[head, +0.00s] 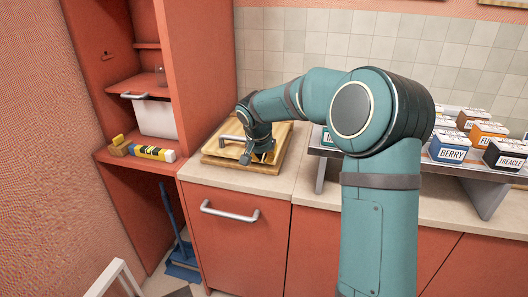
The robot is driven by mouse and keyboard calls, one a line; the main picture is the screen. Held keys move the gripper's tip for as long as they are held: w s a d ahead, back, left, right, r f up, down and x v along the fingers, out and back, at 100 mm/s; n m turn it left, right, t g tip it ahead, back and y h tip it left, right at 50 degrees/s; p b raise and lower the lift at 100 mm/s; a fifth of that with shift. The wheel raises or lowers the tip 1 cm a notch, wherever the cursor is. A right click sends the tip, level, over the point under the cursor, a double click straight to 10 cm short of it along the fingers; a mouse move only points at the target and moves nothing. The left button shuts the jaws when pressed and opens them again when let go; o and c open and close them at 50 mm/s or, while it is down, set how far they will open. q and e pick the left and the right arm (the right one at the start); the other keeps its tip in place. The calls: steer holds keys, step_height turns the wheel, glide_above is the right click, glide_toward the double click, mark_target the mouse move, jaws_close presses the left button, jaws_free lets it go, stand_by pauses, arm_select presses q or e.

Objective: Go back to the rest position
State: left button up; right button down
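My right arm rises from the bottom right and bends across to the left. Its gripper (259,156) points down over a wooden board (215,158) on the counter. The fingers are small and dark here, so I cannot tell whether they are open or shut or whether they touch the board. My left gripper is not in view.
A raised rack (472,172) on the right of the counter (308,184) holds several labelled canisters, including a blue BERRY one (450,148) and a black TREACLE one (505,155). My arm hides part of it. A red shelf unit at left holds a white bin (156,118). A blue broom (182,270) stands below.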

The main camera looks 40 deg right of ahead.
steer(key=s+a+f+n+y, duration=0.3)
steer(key=a+f, duration=0.7)
steer(key=f, duration=0.1)
steer(key=s+a+f+n+y, duration=0.3)
steer(key=a+f, duration=0.7)
steer(key=f, duration=0.1)
steer(key=s+a+f+n, duration=0.1)
steer(key=s+a+f, duration=0.4)
steer(key=s, duration=0.3)
steer(key=s+a+f+n+g+y, duration=0.1)
steer(key=s+a+f, duration=0.4)
steer(key=s, duration=0.4)
steer(key=shift+a+n, duration=0.3)
steer(key=shift+a, duration=0.25)
